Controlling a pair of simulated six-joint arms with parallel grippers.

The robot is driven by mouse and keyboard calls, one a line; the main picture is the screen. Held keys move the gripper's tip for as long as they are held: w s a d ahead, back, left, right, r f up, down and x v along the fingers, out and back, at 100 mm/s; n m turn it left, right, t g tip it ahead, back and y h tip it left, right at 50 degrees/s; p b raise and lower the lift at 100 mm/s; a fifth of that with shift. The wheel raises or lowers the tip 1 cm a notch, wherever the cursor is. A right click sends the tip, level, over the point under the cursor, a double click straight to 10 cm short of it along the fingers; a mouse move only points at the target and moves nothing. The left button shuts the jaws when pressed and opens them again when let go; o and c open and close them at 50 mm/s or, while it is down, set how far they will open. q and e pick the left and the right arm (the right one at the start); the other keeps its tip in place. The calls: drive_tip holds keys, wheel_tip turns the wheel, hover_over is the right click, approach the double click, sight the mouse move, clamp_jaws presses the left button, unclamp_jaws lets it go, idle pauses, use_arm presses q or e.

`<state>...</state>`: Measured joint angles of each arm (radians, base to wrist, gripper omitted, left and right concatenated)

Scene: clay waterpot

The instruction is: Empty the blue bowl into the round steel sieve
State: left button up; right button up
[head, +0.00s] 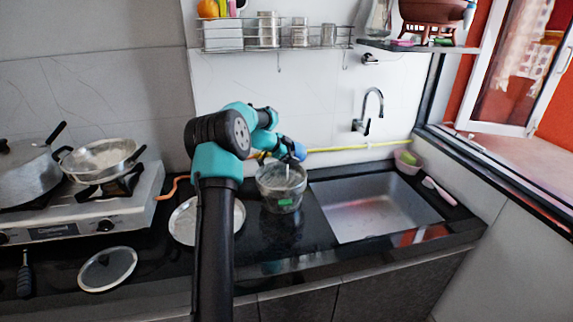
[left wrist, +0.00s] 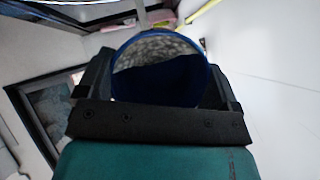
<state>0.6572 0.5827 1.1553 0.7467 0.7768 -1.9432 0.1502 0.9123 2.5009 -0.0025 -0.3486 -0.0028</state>
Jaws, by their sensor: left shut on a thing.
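My left gripper (head: 285,153) is shut on the blue bowl (head: 298,151), which it holds above the round grey vessel that I take for the steel sieve (head: 282,187). This vessel stands on the black counter left of the sink and has a green patch on its front. The bowl looks tilted, and a thin pale streak shows between it and the vessel. In the left wrist view the bowl (left wrist: 160,85) sits between both fingers, with pale speckled stuff inside its far part. The vessel's inside is mostly hidden. My right gripper is not in view.
A steel plate (head: 184,222) lies left of the vessel, partly behind my arm. The sink (head: 372,210) is to the right, below a tap (head: 370,110). A stove with a pan (head: 102,158) and a pot stands at the left. A wire rack (head: 277,42) hangs above.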

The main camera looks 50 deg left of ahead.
use_arm(q)
drive_tip(key=shift+s+a+r+t+h, duration=0.15)
drive_tip(key=shift+s+t+h, duration=0.2)
drive_tip(key=shift+t, duration=0.6)
drive_tip(key=shift+s+a+r+t+h, duration=0.2)
drive_tip(key=shift+t+h, duration=0.25)
drive_tip(key=shift+t, duration=0.5)
idle(1.1)
drive_tip(key=shift+s+a+f+n+t, duration=0.15)
drive_tip(key=shift+s+n+t, duration=0.15)
drive_tip(key=shift+t, duration=0.4)
idle(0.5)
drive_tip(key=shift+s+t+h, duration=0.2)
drive_tip(key=shift+t+h, duration=0.1)
drive_tip(key=shift+t, duration=0.2)
idle(0.4)
drive_tip(key=shift+s+t, duration=0.1)
drive_tip(key=shift+t, duration=0.3)
drive_tip(key=r+g, duration=0.1)
drive_tip(key=r, duration=0.2)
drive_tip(key=shift+w+g, duration=0.3)
drive_tip(key=shift+g, duration=0.1)
